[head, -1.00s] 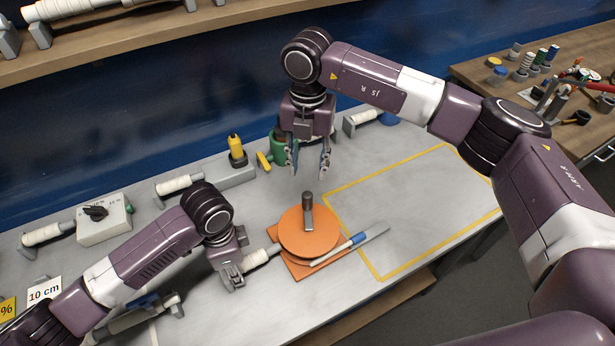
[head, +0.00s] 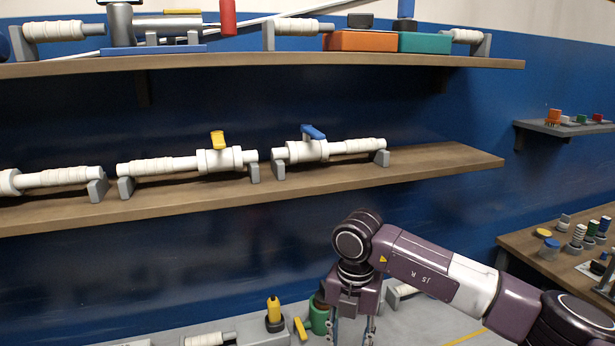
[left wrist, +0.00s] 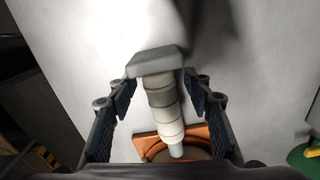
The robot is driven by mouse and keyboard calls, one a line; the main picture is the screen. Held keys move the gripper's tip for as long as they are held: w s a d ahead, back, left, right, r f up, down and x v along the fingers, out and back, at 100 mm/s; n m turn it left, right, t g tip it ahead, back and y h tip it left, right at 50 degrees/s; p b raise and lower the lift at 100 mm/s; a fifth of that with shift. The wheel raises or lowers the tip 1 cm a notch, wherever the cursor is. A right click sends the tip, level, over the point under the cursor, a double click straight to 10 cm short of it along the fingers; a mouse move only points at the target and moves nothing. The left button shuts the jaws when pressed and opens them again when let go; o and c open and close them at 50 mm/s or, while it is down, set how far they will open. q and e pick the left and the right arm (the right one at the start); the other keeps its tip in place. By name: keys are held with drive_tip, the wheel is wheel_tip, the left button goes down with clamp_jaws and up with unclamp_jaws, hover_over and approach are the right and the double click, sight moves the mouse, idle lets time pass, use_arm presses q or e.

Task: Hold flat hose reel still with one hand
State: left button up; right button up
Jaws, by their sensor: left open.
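Part of the orange flat hose reel (left wrist: 207,140) shows at the bottom of the left wrist view, beyond a white wrapped roll (left wrist: 163,103) with a grey end block. My left gripper (left wrist: 162,88) is open, its two fingers on either side of the white roll. I cannot tell whether they touch it. The reel is outside the head view now. My right gripper (head: 352,331) hangs down over the grey bench at the bottom of the head view. Its fingers are apart, their tips cut off by the frame edge.
A wooden shelf (head: 440,170) holds white pipes with a yellow valve handle (head: 217,140) and a blue one (head: 313,132). A yellow bottle (head: 273,310) and a green container (head: 319,317) stand on the bench near my right gripper. A side table (head: 530,240) is at right.

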use_arm(q)
wheel_tip(320, 180, up, 11)
drive_tip(key=shift+r, duration=0.45)
